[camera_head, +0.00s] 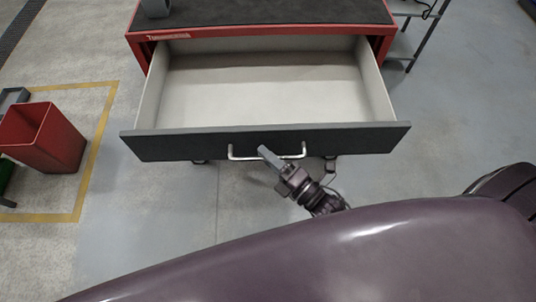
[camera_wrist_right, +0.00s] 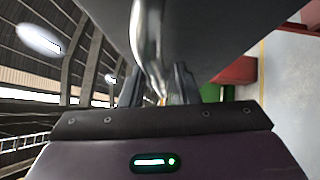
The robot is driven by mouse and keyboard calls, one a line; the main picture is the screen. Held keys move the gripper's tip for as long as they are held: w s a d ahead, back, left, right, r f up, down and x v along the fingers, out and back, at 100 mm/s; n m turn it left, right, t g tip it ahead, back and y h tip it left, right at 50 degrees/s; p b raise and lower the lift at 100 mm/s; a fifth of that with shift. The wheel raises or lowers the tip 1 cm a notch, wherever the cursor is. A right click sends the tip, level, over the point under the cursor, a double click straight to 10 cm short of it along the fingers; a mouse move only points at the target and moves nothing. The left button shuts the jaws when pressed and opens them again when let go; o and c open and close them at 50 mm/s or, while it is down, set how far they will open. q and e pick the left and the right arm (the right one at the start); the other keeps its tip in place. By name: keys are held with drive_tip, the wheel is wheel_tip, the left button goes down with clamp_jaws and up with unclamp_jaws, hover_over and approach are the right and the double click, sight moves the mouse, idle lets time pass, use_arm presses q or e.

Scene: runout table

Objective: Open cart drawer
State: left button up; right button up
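The red cart's drawer (camera_head: 260,90) is pulled far out toward me. Its pale interior looks empty. The dark drawer front (camera_head: 360,138) carries a silver bar handle (camera_head: 235,154). My right gripper (camera_head: 269,157) is at the middle of the handle, reaching up from below right. In the right wrist view the handle (camera_wrist_right: 150,40) runs down between the two fingers of my right gripper (camera_wrist_right: 158,88), which look shut on it. My left gripper is not in view.
The red cart (camera_head: 205,36) has a dark top with a grey object (camera_head: 156,8) at its left corner. A red bin (camera_head: 45,138) stands on the left, near yellow floor lines. A metal shelf (camera_head: 408,40) is at the back right. The floor beside the drawer is clear.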

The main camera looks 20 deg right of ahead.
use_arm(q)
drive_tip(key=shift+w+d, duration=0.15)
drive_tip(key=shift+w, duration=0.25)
use_arm(e)
drive_tip(key=v, duration=0.8)
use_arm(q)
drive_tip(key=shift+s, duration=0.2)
